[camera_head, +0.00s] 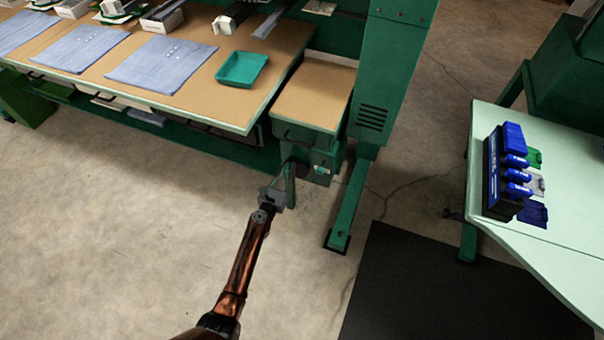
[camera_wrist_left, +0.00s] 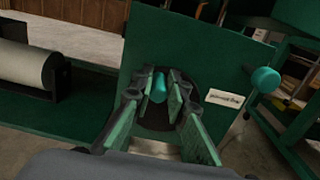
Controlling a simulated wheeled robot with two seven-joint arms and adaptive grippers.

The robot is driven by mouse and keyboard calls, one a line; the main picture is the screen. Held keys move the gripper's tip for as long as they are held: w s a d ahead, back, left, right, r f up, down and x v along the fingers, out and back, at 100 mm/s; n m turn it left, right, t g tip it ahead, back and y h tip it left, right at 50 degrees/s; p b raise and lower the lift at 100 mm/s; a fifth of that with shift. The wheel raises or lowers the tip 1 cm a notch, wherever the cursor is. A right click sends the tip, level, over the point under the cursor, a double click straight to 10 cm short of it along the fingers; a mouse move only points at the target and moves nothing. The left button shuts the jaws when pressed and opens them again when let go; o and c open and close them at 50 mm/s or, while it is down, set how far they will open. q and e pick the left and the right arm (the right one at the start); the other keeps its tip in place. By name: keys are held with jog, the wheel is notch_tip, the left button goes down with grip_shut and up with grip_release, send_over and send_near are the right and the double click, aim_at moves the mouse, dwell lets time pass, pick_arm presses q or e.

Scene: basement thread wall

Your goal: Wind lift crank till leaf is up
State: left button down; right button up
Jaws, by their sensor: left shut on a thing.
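My left gripper (camera_head: 278,193) reaches to the front of a green gear box (camera_head: 322,160) below the tan leaf (camera_head: 312,92). The fingers hide the rest of the crank. The leaf is beside the main table's right end and looks about level, perhaps a little lower; I cannot tell exactly. My right gripper is not in view.
A green post (camera_head: 385,90) with a floor foot (camera_head: 350,205) stands right of the box. A teal knob on a lever (camera_wrist_left: 266,80) is right of the fingers. A teal tray (camera_head: 243,68) lies on the worktable. A pale green table (camera_head: 560,190) stands right. Floor left is clear.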

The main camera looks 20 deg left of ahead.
aim_at(304, 169)
pick_arm(q)
jog(key=shift+d+f, duration=0.2)
jog(key=shift+d, duration=0.4)
jog(key=shift+d+f, duration=0.15)
jog(key=shift+d, duration=0.4)
jog(key=d, duration=0.1)
jog(key=d+f, duration=0.1)
jog(key=d, duration=0.1)
jog(key=shift+d+b, duration=0.15)
jog(key=shift+b, duration=0.2)
